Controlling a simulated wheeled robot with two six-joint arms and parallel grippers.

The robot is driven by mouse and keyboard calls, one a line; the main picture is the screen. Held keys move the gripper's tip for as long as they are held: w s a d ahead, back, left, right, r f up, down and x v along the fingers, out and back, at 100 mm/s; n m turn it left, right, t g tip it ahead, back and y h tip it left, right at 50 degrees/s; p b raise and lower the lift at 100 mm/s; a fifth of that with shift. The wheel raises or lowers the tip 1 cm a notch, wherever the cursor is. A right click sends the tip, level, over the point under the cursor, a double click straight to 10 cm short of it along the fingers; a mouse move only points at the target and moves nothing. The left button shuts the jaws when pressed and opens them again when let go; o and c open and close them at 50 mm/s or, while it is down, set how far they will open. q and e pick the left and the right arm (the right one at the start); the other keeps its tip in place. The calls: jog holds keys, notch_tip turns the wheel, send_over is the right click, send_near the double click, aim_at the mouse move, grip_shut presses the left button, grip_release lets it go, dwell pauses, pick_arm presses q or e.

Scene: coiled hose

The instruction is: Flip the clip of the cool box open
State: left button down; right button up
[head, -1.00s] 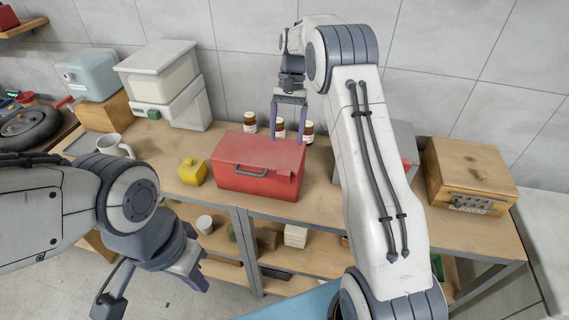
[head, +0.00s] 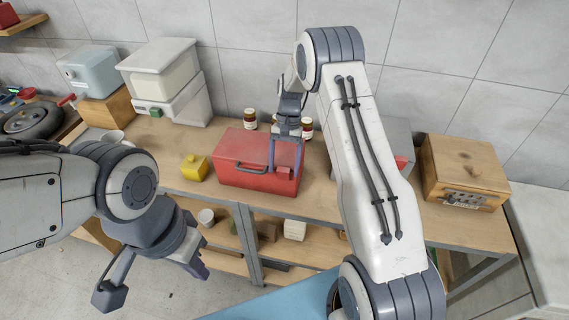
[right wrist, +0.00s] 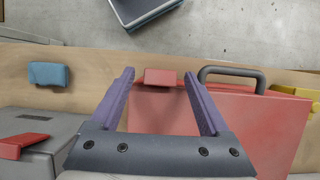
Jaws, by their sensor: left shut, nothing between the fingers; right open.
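The red cool box (head: 240,145) stands on the wooden workbench with its dark handle (head: 250,168) on the front. In the right wrist view its lid (right wrist: 255,120) fills the middle, the handle (right wrist: 232,71) lies right of the gripper, and a small red clip (right wrist: 160,77) sticks out from the front edge. My right gripper (head: 284,172) is open above the right part of the box. In the wrist view its purple fingers (right wrist: 159,77) stand on either side of the clip, with gaps visible. My left gripper (head: 200,268) is shut and empty, low in front of the bench.
A yellow canister (head: 194,168) stands left of the cool box and jars (head: 249,119) stand behind it. A grey box (head: 398,135) and a wooden box (head: 465,170) are to the right. A blue block (right wrist: 48,74) lies near the bench edge. The shelf below holds small items.

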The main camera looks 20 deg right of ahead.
grip_shut()
